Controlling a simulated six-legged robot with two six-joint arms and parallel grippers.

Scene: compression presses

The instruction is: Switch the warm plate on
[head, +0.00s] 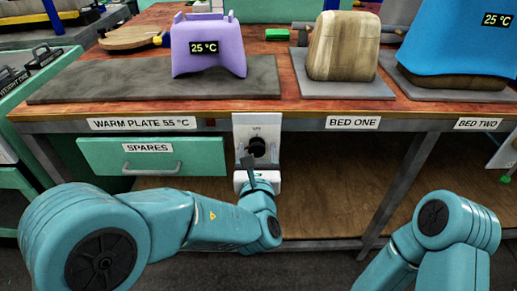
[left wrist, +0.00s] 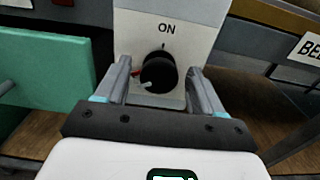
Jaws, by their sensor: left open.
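The warm plate (head: 110,88) is a flat dark grey slab on the left of the bench, above a label reading WARM PLATE 55 °C. Its black round knob (head: 257,147) sits on a pale switch box (head: 257,127) on the bench front. In the left wrist view the knob (left wrist: 158,74) has a white pointer toward the lower left and a red mark at its left. ON is printed above it with a tick. My left gripper (left wrist: 160,66) is open, its fingers on either side of the knob; contact cannot be told. My right gripper is out of view.
A purple shape (head: 208,47) reading 25 °C stands on the warm plate. A wooden block (head: 343,46) stands on bed one, and a blue-draped one (head: 455,45) on bed two. A green SPARES drawer (head: 150,155) is left of the switch box.

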